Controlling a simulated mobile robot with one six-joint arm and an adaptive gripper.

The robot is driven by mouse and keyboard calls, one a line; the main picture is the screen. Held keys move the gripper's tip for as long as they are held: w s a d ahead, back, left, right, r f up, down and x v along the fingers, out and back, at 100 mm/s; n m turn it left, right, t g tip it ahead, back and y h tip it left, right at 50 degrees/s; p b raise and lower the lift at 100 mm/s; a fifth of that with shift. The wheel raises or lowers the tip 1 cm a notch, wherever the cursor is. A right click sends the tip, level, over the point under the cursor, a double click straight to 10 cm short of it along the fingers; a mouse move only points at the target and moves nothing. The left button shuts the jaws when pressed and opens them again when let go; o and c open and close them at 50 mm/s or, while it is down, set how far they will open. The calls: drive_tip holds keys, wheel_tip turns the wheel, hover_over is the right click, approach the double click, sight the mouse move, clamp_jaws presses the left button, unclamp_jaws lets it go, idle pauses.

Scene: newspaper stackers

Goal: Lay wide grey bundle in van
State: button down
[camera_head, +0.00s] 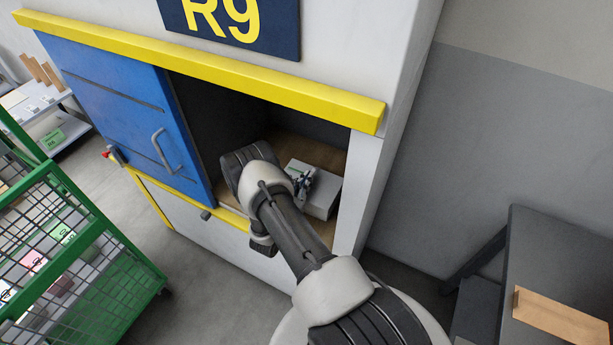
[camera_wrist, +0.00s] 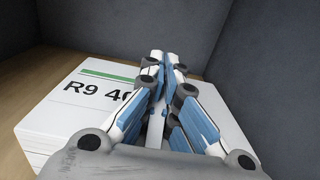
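The wide grey bundle (camera_head: 322,203) is a pale, flat stack. It lies on the wooden floor inside the open bay of the van (camera_head: 185,228), towards the bay's right side. In the wrist view the bundle (camera_wrist: 58,120) shows a white top with a green stripe and "R9 40", the rest covered by my fingers. My gripper (camera_head: 303,184) is over the bundle's top. Its blue-and-white fingers (camera_wrist: 165,62) come nearly together, with a thin pale strip between them that looks like part of the bundle. The exact contact is partly hidden.
The blue door (camera_head: 125,105) is at the bay's left, the yellow rail (camera_head: 215,72) above. Dark walls enclose the bundle closely at right and behind. A green mesh cart (camera_head: 75,255) stands left, a dark table (camera_head: 560,255) right.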

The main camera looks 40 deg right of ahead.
drive_tip(key=shift+f, duration=0.4)
drive_tip(key=c, duration=2.3)
unclamp_jaws()
drive_tip(key=shift+f, duration=0.15)
drive_tip(key=o, duration=0.5)
drive_tip(key=shift+a, duration=0.1)
